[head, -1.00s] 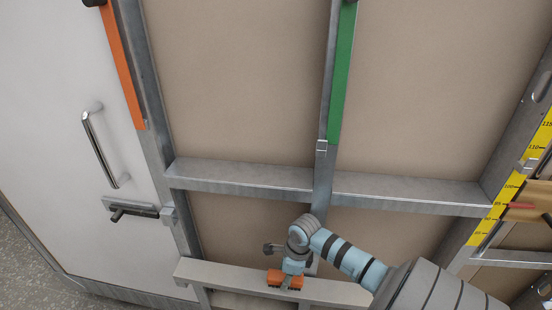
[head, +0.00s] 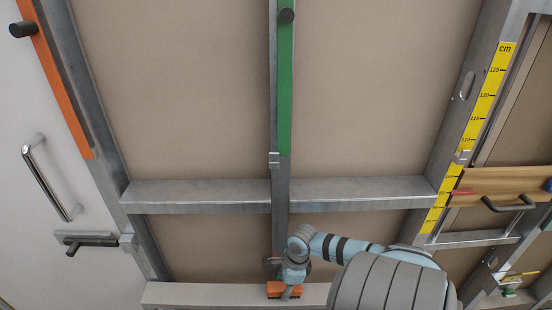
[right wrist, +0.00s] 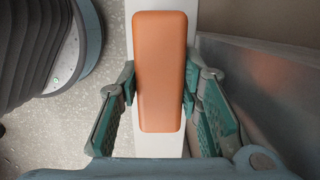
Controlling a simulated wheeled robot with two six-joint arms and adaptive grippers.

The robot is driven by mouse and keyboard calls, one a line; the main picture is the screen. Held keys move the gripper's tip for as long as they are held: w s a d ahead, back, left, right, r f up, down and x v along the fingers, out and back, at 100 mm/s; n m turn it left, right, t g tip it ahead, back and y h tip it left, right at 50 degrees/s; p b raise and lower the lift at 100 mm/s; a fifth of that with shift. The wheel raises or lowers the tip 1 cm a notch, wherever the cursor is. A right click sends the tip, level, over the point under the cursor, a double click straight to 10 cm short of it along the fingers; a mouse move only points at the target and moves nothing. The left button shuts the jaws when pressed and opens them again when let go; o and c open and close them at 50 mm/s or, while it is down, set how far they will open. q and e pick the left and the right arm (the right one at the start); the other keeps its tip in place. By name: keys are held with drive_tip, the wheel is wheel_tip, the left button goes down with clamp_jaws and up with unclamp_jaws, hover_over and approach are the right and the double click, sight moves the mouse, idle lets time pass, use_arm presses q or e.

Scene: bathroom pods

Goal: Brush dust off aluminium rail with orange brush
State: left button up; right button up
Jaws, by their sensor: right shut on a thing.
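My right gripper (head: 288,282) is shut on the orange brush (head: 284,290) at the bottom of the head view. The brush is over the pale aluminium rail (head: 190,294), a horizontal bar below the wall frame. In the right wrist view, the orange back of the brush (right wrist: 160,72) lies lengthwise between the two green-padded fingers, above the pale rail strip (right wrist: 158,148). No dust can be made out on the rail. My left gripper is not in view.
A grey crossbar (head: 350,192) and a post with a green strip (head: 285,90) stand behind my arm. A white door with a metal handle (head: 48,178) is at the left. A yellow measuring strip (head: 480,110) and a wooden board with a handle (head: 490,187) are at the right.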

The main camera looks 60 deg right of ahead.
sight(271, 286)
drive_tip(key=shift+f, duration=0.1)
drive_tip(key=shift+w+a+b, duration=0.75)
drive_tip(key=shift+w+b, duration=0.1)
drive_tip(key=shift+w, duration=0.25)
drive_tip(key=shift+w+a+b, duration=0.3)
drive_tip(key=shift+w+a, duration=0.15)
drive_tip(key=shift+w, duration=0.2)
drive_tip(key=shift+w+a+b, duration=0.8)
drive_tip(key=shift+w+b, duration=0.15)
drive_tip(key=shift+w, duration=0.2)
drive_tip(key=shift+w+a+r, duration=0.2)
drive_tip(key=shift+w+a, duration=0.05)
drive_tip(key=shift+w, duration=0.1)
drive_tip(key=shift+w+a+f+b, duration=0.1)
drive_tip(key=shift+w+a+b, duration=0.3)
drive_tip(key=shift+w+b, duration=0.25)
drive_tip(key=shift+w+a+f+b, duration=0.1)
drive_tip(key=shift+w+a+b, duration=0.25)
drive_tip(key=shift+w+b, duration=0.2)
drive_tip(key=shift+w+a+r, duration=0.15)
drive_tip(key=shift+w+a, duration=0.1)
drive_tip(key=shift+a, duration=0.05)
drive_tip(key=shift+w+a+r+b, duration=0.1)
drive_tip(key=shift+w+a+b, duration=0.6)
drive_tip(key=shift+w, duration=0.3)
drive_tip(key=shift+w+a+b, duration=0.65)
drive_tip(key=shift+w, duration=0.4)
drive_tip(key=shift+w+a+r+b, duration=0.1)
drive_tip(key=shift+w+a+b, duration=0.6)
drive_tip(key=shift+w, duration=0.3)
